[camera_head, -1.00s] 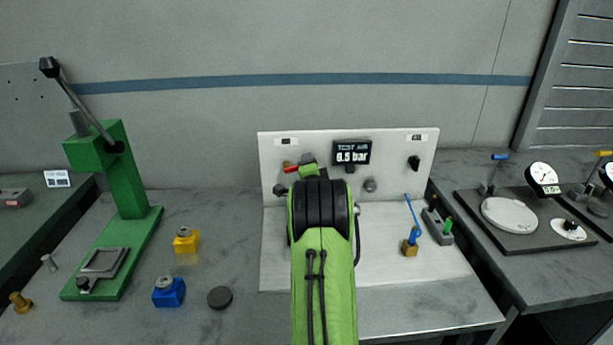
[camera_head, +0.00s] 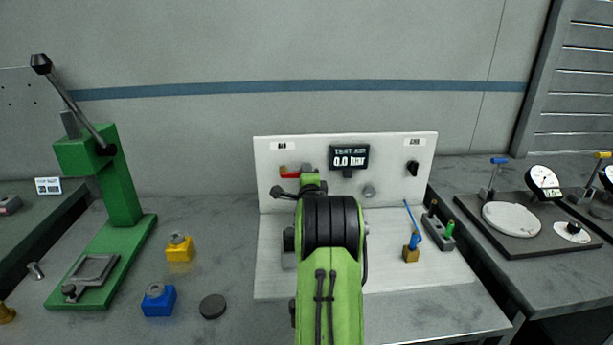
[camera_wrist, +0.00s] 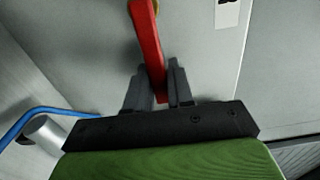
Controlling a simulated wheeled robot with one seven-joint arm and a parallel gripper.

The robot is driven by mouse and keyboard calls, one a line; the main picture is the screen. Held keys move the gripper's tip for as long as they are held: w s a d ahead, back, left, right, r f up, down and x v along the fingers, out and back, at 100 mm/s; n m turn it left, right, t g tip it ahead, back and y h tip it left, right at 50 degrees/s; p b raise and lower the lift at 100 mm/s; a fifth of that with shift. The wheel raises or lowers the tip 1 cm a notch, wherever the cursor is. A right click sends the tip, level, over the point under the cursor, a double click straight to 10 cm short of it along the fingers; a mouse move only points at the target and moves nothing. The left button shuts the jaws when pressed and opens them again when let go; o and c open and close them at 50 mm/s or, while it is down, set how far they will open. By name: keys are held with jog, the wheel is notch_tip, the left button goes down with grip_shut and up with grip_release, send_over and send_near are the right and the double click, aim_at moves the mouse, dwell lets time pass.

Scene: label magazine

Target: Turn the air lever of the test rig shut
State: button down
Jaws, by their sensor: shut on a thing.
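The test rig (camera_head: 390,280) is a white panel and base on the bench. Its display (camera_head: 349,158) reads "TEST AIR 0.0 bar". The red air lever (camera_head: 288,173) is at the panel's upper left, under the "AIR" label, and lies roughly level in the head view. In the wrist view the red lever (camera_wrist: 149,45) runs down from its yellow pivot, its free end between the fingers. My gripper (camera_wrist: 158,84) is shut on that end. In the head view my arm covers much of the gripper and part of the rig's middle.
A black knob (camera_head: 412,168) is at the panel's right. A blue-handled brass piece (camera_head: 411,250) stands on the rig base. A green press (camera_head: 115,180), yellow block (camera_head: 179,248), blue block (camera_head: 158,299) and black disc (camera_head: 212,306) are left. A gauge stand (camera_head: 515,220) is right.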

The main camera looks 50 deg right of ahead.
jog(key=c, duration=1.1)
grip_release()
jog(key=shift+f, duration=0.1)
jog(key=b+v, duration=0.1)
jog(key=v, duration=1.5)
jog(key=shift+d, duration=0.1)
